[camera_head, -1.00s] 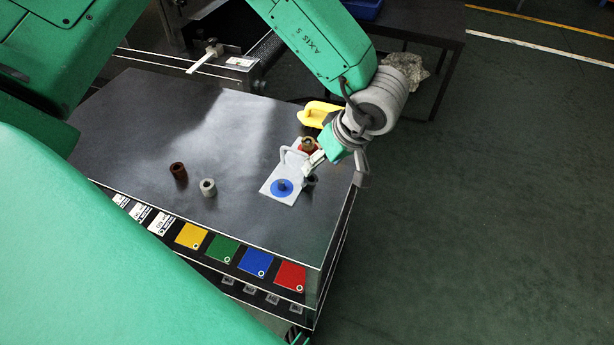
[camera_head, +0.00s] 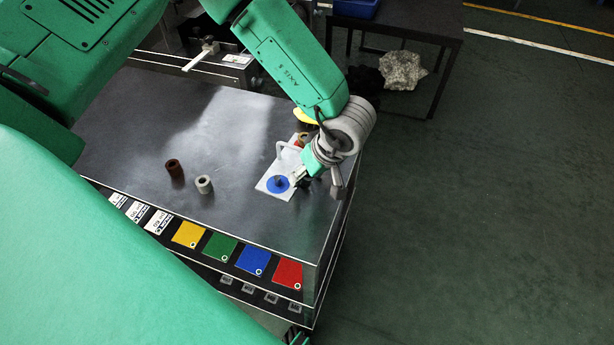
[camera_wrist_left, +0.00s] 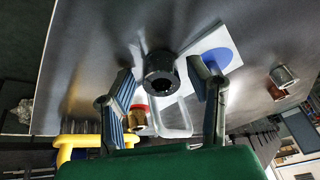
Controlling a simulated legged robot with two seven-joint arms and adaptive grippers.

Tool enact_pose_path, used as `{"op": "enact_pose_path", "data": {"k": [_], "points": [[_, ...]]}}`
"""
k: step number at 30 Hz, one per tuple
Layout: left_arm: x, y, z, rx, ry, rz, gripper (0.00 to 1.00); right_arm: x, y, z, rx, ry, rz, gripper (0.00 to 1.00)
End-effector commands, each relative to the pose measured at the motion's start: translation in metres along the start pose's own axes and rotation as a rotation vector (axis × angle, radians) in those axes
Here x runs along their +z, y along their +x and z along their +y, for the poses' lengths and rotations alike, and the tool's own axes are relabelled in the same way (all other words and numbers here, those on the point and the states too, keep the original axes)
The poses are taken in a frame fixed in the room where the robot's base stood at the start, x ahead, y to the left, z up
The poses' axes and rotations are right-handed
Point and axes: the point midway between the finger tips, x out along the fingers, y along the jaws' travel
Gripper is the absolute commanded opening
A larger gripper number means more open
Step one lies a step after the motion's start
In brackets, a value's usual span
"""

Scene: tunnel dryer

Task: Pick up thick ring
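My left gripper (camera_head: 317,181) is at the right edge of the table, beside the white plate with a blue disc (camera_head: 278,184). In the left wrist view its two fingers (camera_wrist_left: 160,76) are apart. A dark, thick-walled ring (camera_wrist_left: 160,70) stands on the table between and beyond the fingertips, and I see no contact. The gripper mostly hides that ring in the head view. A brown ring (camera_head: 175,168) and a light grey ring (camera_head: 204,184) stand further left on the table. Which ring the task means I cannot tell for sure. My right gripper is not in view.
The plate has a raised light handle (camera_wrist_left: 178,122). A red and brass-coloured piece (camera_wrist_left: 138,115) and a yellow piece (camera_wrist_left: 78,145) lie behind the gripper. Coloured squares (camera_head: 236,250) line the front edge. The table's left middle is clear.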

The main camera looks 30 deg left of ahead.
Motion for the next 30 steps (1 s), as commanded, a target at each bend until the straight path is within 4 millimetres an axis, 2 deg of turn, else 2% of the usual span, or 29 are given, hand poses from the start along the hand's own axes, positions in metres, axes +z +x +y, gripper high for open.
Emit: {"op": "enact_pose_path", "data": {"k": [1,3,14,17,24,30], "points": [[-0.001,0.000,0.000,0.000,0.000,-0.001,0.24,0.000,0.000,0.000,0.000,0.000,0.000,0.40],[-0.001,0.001,0.000,0.000,0.000,-0.001,0.00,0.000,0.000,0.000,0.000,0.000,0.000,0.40],[-0.003,-0.002,-0.001,0.000,-0.001,-0.001,0.00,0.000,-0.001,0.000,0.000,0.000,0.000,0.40],[-0.008,-0.015,-0.002,0.003,-0.002,0.001,0.00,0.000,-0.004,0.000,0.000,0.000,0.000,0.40],[-0.027,-0.060,-0.008,0.004,-0.002,0.001,0.00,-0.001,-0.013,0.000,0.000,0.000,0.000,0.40],[-0.037,-0.085,-0.012,0.001,-0.001,-0.002,0.00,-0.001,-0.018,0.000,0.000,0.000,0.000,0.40]]}}
